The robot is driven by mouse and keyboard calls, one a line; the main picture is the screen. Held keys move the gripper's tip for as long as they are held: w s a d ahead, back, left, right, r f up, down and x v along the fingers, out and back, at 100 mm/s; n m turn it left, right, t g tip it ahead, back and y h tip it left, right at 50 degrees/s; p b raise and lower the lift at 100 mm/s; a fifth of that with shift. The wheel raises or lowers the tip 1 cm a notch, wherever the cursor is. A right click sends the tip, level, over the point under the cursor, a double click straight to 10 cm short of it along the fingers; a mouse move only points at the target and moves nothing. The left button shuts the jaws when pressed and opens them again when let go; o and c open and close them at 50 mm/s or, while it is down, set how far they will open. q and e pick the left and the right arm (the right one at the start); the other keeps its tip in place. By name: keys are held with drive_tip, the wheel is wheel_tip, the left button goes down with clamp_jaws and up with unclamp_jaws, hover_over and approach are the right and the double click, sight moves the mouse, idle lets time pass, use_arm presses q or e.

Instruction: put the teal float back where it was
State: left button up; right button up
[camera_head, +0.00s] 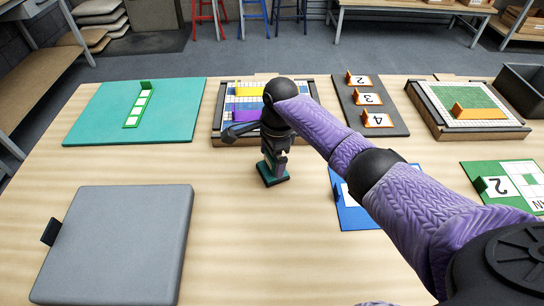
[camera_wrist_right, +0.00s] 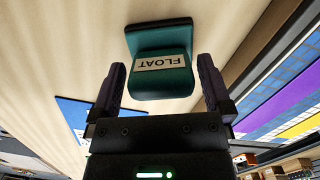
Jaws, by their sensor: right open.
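The teal float (camera_head: 273,177), a block with a dark-edged flat base, is on the bare wooden table just below the middle panel. In the right wrist view, the float (camera_wrist_right: 160,80) shows a white label reading FLOAT, upside down. My right gripper (camera_head: 275,155) points down over it. The head view does not show the finger gaps clearly. My left gripper is not in view.
A grey slab (camera_head: 120,240) lies front left, and a teal board (camera_head: 100,110) lies behind it. A tiled panel (camera_head: 222,140) with yellow and purple stands behind my arm. A dark rack (camera_head: 352,100) holds numbered orange tags. My right arm partly covers a blue card (camera_head: 350,217).

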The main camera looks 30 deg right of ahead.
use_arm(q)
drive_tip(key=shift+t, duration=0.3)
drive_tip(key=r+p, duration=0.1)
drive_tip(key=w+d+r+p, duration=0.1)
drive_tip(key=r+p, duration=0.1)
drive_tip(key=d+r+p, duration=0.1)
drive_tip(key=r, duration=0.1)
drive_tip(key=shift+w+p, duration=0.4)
use_arm(e)
wheel_tip(320, 180, up, 12)
drive_tip(key=d, duration=0.1)
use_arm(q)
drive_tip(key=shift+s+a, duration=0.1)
use_arm(e)
drive_tip(key=shift+d+f, duration=0.1)
